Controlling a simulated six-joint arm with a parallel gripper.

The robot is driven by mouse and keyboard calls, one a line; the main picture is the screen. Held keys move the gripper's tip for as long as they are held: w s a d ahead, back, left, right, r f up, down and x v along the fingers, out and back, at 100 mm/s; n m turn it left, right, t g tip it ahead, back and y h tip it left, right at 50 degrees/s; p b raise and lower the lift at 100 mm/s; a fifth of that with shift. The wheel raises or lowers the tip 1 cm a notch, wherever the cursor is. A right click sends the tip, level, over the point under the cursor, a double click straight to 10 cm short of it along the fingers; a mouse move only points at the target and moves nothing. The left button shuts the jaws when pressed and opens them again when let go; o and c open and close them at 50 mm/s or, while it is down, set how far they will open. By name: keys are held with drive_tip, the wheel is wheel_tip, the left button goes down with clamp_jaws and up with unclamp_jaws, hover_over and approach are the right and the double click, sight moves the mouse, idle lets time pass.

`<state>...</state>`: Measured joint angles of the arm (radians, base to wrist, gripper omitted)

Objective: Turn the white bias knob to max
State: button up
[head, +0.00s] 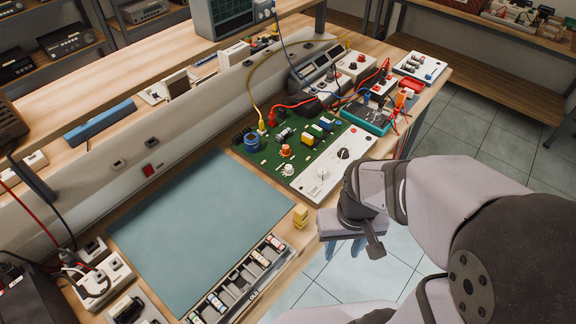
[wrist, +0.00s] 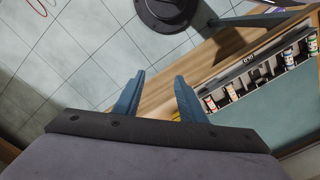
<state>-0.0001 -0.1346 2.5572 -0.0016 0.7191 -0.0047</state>
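A white knob (head: 288,170) stands on the green circuit board (head: 262,158) at the middle of the bench in the head view, near an orange knob (head: 285,150). I take it to be the bias knob; its pointer and any label are too small to read. My gripper (head: 345,246) is off the bench's front edge, to the right of and nearer than the board, apart from the knob. In the wrist view my gripper's two blue fingers (wrist: 158,80) are spread with nothing between them, and the knob is not in that view.
A yellow block (head: 300,216) and a tray of small bottles (head: 240,284) are near the bench edge. A teal mat (head: 200,228) is bare. Red and yellow leads run behind the board.

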drive_tip(key=w+a+r+n, duration=0.15)
drive_tip(key=w+n, duration=0.35)
drive_tip(key=w, duration=0.5)
drive_tip(key=n+p, duration=0.2)
drive_tip(key=n, duration=1.5)
hover_over(289, 167)
drive_tip(key=shift+s+f, duration=0.15)
drive_tip(key=shift+f, duration=0.25)
drive_tip(key=shift+w+a+f+n, duration=0.1)
drive_tip(key=shift+w+f+n, duration=0.1)
drive_tip(key=shift+n, duration=0.2)
drive_tip(key=shift+f+p, duration=1.45)
drive_tip(key=shift+f, duration=2.1)
clamp_jaws()
